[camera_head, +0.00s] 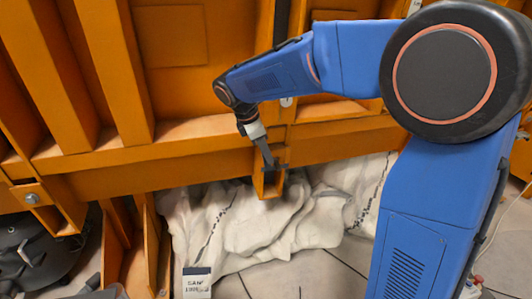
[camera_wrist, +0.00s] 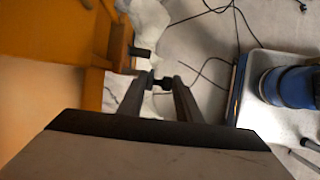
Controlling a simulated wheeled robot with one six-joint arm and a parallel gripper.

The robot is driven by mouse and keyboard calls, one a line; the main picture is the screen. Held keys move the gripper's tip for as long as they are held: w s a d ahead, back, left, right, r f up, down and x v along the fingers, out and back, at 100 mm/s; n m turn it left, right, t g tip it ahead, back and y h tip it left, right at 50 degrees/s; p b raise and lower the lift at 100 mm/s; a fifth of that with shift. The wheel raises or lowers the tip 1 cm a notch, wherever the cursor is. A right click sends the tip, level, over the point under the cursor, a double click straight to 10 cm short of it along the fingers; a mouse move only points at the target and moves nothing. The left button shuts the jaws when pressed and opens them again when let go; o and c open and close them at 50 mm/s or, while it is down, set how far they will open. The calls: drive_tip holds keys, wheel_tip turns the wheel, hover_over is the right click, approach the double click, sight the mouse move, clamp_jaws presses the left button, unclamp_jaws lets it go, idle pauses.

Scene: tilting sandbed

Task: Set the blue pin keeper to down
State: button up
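My gripper (camera_head: 268,158) points down at a small orange bracket (camera_head: 268,186) under the orange beam in the head view. In the wrist view my gripper (camera_wrist: 161,80) shows two dark fingers apart, with a small dark piece (camera_wrist: 160,84) between or just beyond their tips. I cannot tell whether the fingers touch this piece or whether it is the pin keeper. No blue keeper can be made out in either view. A dark peg (camera_wrist: 140,52) sticks out of the orange part just beyond the left finger.
The orange beam (camera_head: 130,178) and its ribs stand close around the gripper. Crumpled white sacks (camera_head: 250,225) lie under the beam. In the wrist view a blue round object (camera_wrist: 288,88) sits on a pale surface at the right, and dark cables (camera_wrist: 205,70) lie on the grey floor.

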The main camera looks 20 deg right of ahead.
drive_tip(key=shift+s+f, duration=0.1)
drive_tip(key=shift+s, duration=0.15)
clamp_jaws()
drive_tip(key=shift+d, duration=0.1)
drive_tip(key=shift+s+d+y, duration=0.15)
drive_tip(key=shift+d+y, duration=0.2)
drive_tip(key=shift+y, duration=0.05)
drive_tip(key=shift+d+y, duration=0.7)
drive_tip(key=shift+y, duration=0.6)
drive_tip(key=o, duration=0.8)
unclamp_jaws()
drive_tip(key=shift+o, duration=0.9)
drive_tip(key=shift+s, duration=0.1)
